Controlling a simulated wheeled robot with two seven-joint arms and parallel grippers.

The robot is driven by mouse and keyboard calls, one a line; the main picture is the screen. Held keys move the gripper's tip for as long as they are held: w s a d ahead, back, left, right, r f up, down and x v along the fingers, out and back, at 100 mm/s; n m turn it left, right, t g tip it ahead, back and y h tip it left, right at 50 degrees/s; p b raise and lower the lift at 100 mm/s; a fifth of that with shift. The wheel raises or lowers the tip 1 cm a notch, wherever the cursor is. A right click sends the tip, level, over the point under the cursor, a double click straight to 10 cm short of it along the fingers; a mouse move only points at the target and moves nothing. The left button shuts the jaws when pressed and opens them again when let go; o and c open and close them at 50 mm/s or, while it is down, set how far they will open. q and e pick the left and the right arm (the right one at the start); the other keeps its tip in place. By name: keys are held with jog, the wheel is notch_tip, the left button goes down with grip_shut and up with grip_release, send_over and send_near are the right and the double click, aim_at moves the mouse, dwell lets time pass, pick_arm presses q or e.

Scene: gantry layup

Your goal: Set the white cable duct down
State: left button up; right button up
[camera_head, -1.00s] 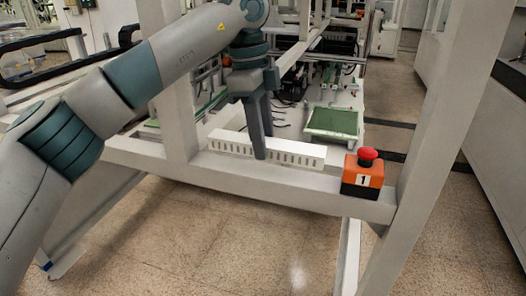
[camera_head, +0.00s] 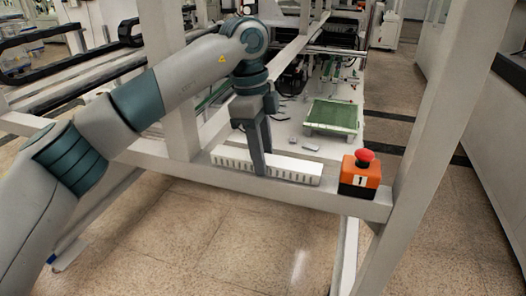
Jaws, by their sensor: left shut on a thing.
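The white cable duct (camera_head: 295,171) is a long slotted bar at the front beam of the grey gantry frame. It lies lengthwise along the beam (camera_head: 330,201), and its lower edge appears at the beam's top; I cannot tell for sure whether it touches. My left gripper (camera_head: 260,162) points down from above and is shut on the duct near its middle. The fingers hide a small part of the duct. My right gripper is not in view.
An orange box with a red emergency button (camera_head: 360,174) stands on the beam just right of the duct. A green board (camera_head: 332,115) lies behind, inside the frame. Upright posts stand at left (camera_head: 168,70) and right (camera_head: 425,130).

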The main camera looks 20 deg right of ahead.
pick_arm(q)
jog(key=o, duration=1.1)
jog(key=shift+r, duration=0.1)
jog(key=shift+w+a+r+b, duration=0.1)
jog(key=shift+w+r+b, duration=0.05)
jog(key=shift+r+b, duration=0.4)
jog(key=shift+w+a+r+b, duration=0.15)
jog(key=shift+r+b, duration=0.55)
jog(key=shift+r, duration=1.1)
jog(key=shift+w+a+r+b, duration=0.1)
jog(key=shift+a+r+b, duration=0.2)
jog(key=shift+r+b, duration=0.95)
jog(key=shift+w+a+r+b, duration=0.1)
jog(key=shift+a+r+b, duration=0.1)
jog(key=shift+r, duration=2.1)
